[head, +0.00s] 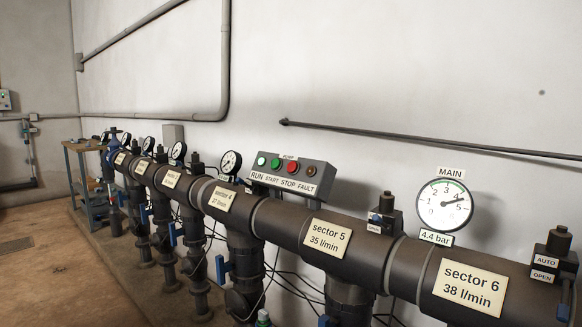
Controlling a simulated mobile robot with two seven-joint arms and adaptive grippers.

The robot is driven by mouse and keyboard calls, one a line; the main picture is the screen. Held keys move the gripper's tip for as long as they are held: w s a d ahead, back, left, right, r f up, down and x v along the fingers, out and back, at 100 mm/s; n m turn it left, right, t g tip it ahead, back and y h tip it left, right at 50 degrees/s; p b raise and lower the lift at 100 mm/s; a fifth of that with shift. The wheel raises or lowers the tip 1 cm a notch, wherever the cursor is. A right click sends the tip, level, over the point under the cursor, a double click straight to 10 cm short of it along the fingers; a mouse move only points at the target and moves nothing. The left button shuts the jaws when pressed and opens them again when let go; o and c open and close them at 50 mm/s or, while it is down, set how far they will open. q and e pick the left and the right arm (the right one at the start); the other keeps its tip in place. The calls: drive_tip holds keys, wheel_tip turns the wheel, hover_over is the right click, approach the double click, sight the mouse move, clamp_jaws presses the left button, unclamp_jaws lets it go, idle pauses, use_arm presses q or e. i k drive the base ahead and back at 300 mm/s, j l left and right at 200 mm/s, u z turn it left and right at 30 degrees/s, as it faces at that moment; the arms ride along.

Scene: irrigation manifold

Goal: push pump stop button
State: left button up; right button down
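The red stop button (292,168) is above the STOP label. A green start button (275,163) is to its left, and a bright green RUN lamp (261,161) is further left. A dull brownish-red FAULT lamp (311,170) is to its right. Neither of my grippers is in view, and nothing covers the button.
The thick dark manifold pipe (281,221) runs in front of and below the box. A small gauge (231,162) stands left of it, and the large main gauge (444,206), near 4.4 bar, is to the right. Blue-handled valves hang below.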

sight(292, 167)
drive_tip(key=i+j, duration=0.15)
drive_tip(key=j, duration=0.2)
drive_tip(key=i+j+u, duration=0.1)
drive_tip(key=j, duration=0.3)
drive_tip(key=i+j, duration=0.3)
drive_tip(key=i+j+u, duration=0.1)
drive_tip(key=j, duration=0.5)
drive_tip(key=i, duration=0.15)
